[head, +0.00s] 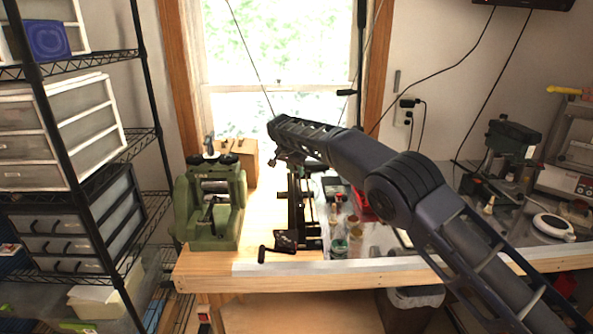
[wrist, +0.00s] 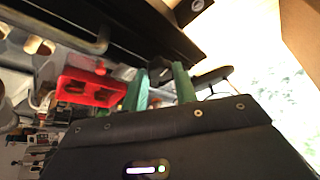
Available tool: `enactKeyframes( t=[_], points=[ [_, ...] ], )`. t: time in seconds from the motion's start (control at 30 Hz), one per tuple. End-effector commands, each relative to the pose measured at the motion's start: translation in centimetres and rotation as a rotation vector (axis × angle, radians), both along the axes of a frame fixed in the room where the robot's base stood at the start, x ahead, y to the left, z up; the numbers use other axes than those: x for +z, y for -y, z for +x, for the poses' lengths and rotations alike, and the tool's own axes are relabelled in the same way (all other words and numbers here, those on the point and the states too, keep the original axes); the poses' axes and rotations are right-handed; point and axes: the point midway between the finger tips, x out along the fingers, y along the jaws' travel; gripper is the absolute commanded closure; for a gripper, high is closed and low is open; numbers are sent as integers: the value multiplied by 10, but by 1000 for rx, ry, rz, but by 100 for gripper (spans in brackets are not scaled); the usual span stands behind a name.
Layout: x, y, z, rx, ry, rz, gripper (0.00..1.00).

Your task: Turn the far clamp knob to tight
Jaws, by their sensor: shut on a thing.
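A long black clamp (head: 296,205) lies on the wooden bench, running away from me from the front edge toward the window. Its far end is largely hidden below the end of my arm. My gripper (wrist: 160,84) shows in the wrist view as two green fingers, shut on a small dark part between them, which I take to be the far clamp knob (wrist: 159,70). Most of the knob is hidden by the fingers and the gripper body. I cannot tell its turn angle. In the head view the fingers are hardly visible.
A green machine (head: 212,205) stands on the bench left of the clamp. A red bin (wrist: 92,88) and several small jars are to its right. A dark bar (wrist: 110,25) runs close by the fingers. A wire shelf (head: 155,165) stands at the left.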

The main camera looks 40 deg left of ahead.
Motion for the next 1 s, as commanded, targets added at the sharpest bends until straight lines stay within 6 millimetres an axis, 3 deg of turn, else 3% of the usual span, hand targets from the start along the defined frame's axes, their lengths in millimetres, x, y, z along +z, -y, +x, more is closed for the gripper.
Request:
enactKeyframes(
  t=[0.4,1.0],
  points=[
    [-1,-3,-1,-252,6,8,94],
    [0,-3,-1,-324,7,10,94]
  ],
)
